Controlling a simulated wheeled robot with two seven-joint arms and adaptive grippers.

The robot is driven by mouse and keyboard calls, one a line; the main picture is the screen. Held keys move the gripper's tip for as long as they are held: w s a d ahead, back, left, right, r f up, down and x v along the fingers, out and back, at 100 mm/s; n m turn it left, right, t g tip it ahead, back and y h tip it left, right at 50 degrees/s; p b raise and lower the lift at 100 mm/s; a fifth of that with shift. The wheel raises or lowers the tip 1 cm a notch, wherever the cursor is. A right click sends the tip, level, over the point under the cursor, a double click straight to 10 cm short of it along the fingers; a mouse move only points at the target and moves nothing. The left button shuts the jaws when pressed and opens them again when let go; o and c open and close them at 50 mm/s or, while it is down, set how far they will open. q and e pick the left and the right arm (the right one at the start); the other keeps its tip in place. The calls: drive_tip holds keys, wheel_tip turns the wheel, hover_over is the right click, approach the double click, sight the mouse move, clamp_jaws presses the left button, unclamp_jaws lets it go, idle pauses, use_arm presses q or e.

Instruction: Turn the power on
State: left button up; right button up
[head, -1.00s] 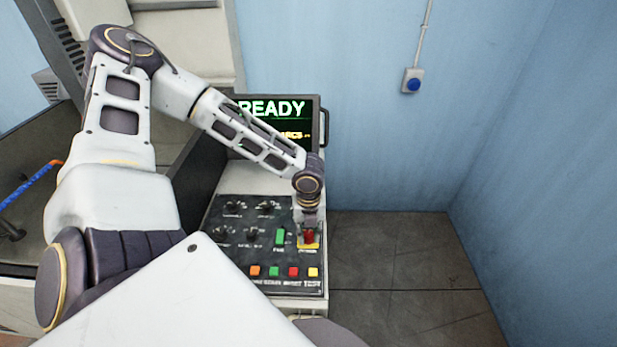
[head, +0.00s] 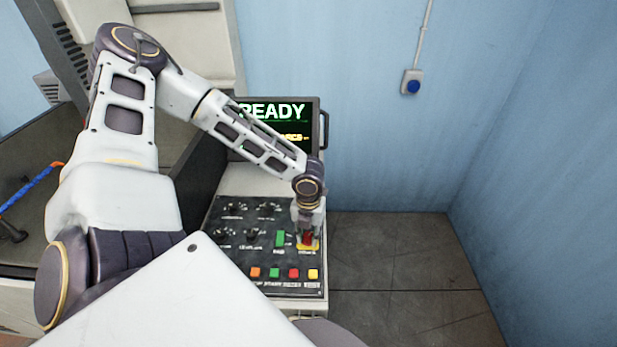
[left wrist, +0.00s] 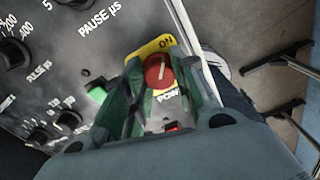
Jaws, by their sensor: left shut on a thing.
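A red rotary power switch (head: 307,239) sits on a yellow plate at the right edge of the dark control panel (head: 222,262). My left gripper (head: 308,232) reaches down over it from above and is shut on it. In the left wrist view the red knob (left wrist: 158,72) shows between the two fingers of the left gripper (left wrist: 155,88). The yellow plate (left wrist: 152,46) with "ON" lies just beyond the knob. The screen (head: 272,120) reads "READY" in green, with yellow text partly behind my arm.
A green switch (head: 280,238) is close to the left of the power knob. Orange, green, red and yellow buttons (head: 293,273) line the panel's front. Several black knobs (head: 252,233) are further left. A blue wall button (head: 411,86) is apart on the wall. Floor right of the panel is clear.

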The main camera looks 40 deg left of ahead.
sight(309, 236)
use_arm(q)
drive_tip(key=o, duration=1.1)
drive_tip(key=shift+c, duration=0.2)
drive_tip(key=shift+r, duration=0.15)
wheel_tip(309, 236, up, 12)
idle(0.9)
idle(0.5)
drive_tip(key=shift+d+f, duration=0.1)
drive_tip(key=shift+f, duration=0.15)
